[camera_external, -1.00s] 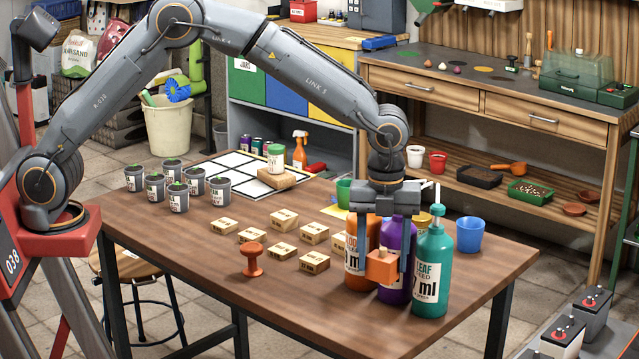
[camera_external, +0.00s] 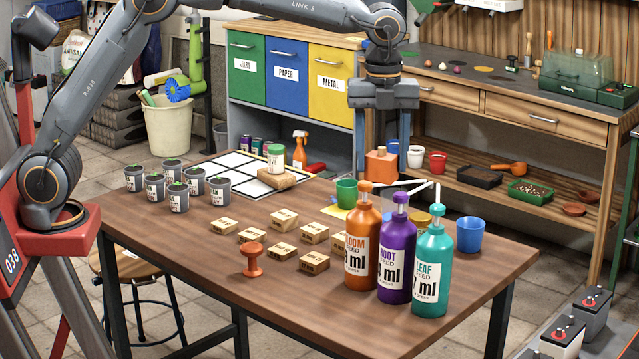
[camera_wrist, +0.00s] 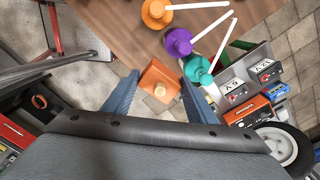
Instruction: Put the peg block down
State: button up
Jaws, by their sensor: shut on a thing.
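The peg block (camera_external: 381,167) is a small orange block with a short peg on its top. My gripper (camera_external: 383,158) is shut on it, one blue-grey finger on each side, and holds it in the air. In the external view it appears above and behind the tall pump bottles. In the wrist view the peg block (camera_wrist: 159,81) sits between the fingers (camera_wrist: 158,88), and the table edge and floor show beyond it.
Orange (camera_external: 362,252), purple (camera_external: 396,262) and teal (camera_external: 432,270) pump bottles stand near the table's right end, by a blue cup (camera_external: 470,235). Grey pots (camera_external: 180,197) stand at the left. The table's front left is clear.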

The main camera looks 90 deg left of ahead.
jog(key=s+a+n+p, duration=0.1)
jog(key=s+a+n, duration=0.3)
jog(key=a, duration=1.1)
jog(key=s+a+n, duration=0.4)
jog(key=s+a, duration=0.1)
jog(key=a, duration=0.9)
jog(key=s+a+n, duration=0.7)
jog(key=s+a, duration=1)
jog(key=a, duration=0.3)
jog(key=f, duration=0.7)
jog(key=f+p, duration=0.1)
jog(key=f, duration=0.7)
jog(key=s+f+p, duration=0.1)
jog(key=f, duration=0.7)
jog(key=shift+a+f, duration=0.1)
jog(key=shift+f, duration=0.15)
jog(key=shift+f+p, duration=0.85)
jog(key=shift+f, duration=1.45)
jog(key=o, duration=1.1)
jog(key=shift+f, duration=0.1)
jog(key=shift+c, duration=0.2)
